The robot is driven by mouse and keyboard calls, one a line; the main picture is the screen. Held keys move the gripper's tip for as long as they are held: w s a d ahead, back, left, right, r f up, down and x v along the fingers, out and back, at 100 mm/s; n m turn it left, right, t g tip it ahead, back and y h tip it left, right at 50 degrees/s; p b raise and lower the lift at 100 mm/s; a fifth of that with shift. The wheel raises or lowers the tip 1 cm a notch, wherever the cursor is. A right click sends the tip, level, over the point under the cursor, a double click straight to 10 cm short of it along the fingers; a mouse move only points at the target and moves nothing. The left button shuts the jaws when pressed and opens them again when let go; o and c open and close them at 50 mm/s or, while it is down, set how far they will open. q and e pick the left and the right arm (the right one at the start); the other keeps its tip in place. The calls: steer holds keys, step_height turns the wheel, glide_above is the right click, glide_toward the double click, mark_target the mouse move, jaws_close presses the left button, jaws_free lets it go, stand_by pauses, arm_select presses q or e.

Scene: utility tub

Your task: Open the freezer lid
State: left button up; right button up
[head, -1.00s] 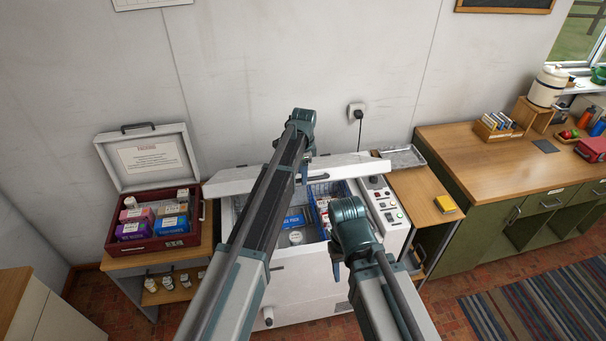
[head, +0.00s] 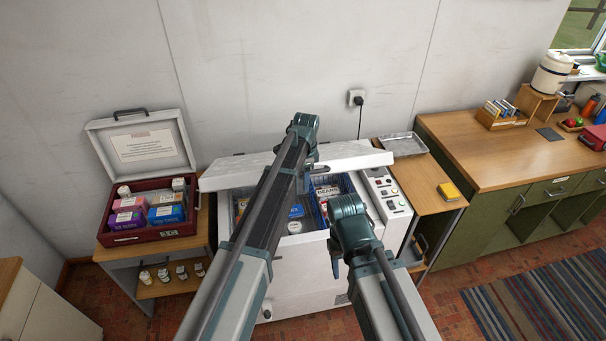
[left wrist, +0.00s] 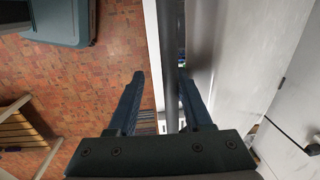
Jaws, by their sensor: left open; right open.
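The white chest freezer (head: 290,275) stands by the wall, with its lid (head: 345,158) raised and tilted, and its interior shows below the lid's front edge. My left gripper (head: 306,178) is at the lid's front edge, mostly hidden behind my arm. In the left wrist view its open fingers (left wrist: 161,85) stand either side of a dark round bar (left wrist: 172,60), which looks like the lid handle. A pale flat surface (left wrist: 235,60) lies to the right of the bar. My right gripper (head: 336,262) is open and empty in front of the freezer, below the rim.
Blue baskets and packages (head: 325,195) sit inside the freezer. A red box (head: 150,220) with an open white lid stands on a side table at left. A control panel (head: 386,193) is on the freezer's right, beside a wooden cart (head: 425,190) and a green-fronted counter (head: 480,165).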

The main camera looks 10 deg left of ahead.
arm_select(q)
steer(key=s+d+f+b, duration=0.1)
steer(key=s+f+b, duration=0.2)
steer(key=f+b, duration=0.8)
steer(key=s+d+f+b, duration=0.1)
steer(key=s+f+b, duration=0.2)
steer(key=f+b, duration=0.8)
steer(key=shift+s+f, duration=0.35)
steer(key=shift+f, duration=0.2)
steer(key=s+n+g+y, duration=0.1)
steer(key=s+n, duration=0.9)
steer(key=s, duration=1.4)
steer(key=shift+s+a+n, duration=0.15)
steer(key=shift+s+n, duration=0.15)
steer(key=shift+s, duration=0.05)
